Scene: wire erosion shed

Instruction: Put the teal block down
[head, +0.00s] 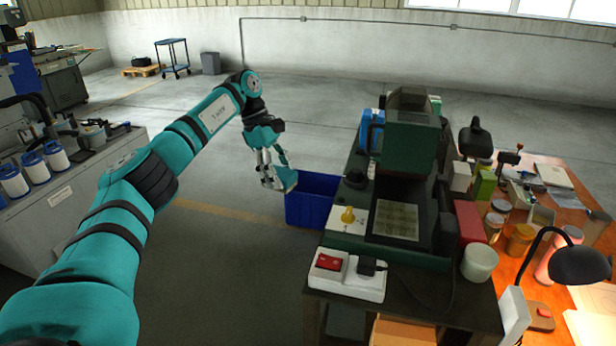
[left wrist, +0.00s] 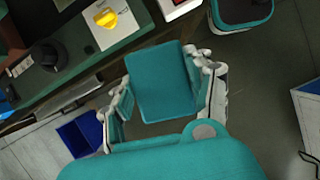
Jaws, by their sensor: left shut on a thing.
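The teal block (left wrist: 162,82) is held between the two fingers of my left gripper (left wrist: 165,88) in the left wrist view, with its broad flat face toward the camera. In the head view my left gripper (head: 273,178) hangs down at the end of the stretched arm, left of the dark green workbench machine. The teal block (head: 287,179) shows at its fingertips, in front of the left end of a blue bin (head: 305,211). The blue bin also shows at the lower left of the left wrist view (left wrist: 80,135), apart from the block in that picture. My right gripper is out of view.
A dark green machine (head: 409,140) stands on a dark bench (head: 440,300), with a yellow knob-like piece (head: 348,215) and a white switch box (head: 346,278) on it. An orange-topped desk with jars and a black lamp (head: 578,265) is at right. Open floor (head: 225,255) lies left of the bench.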

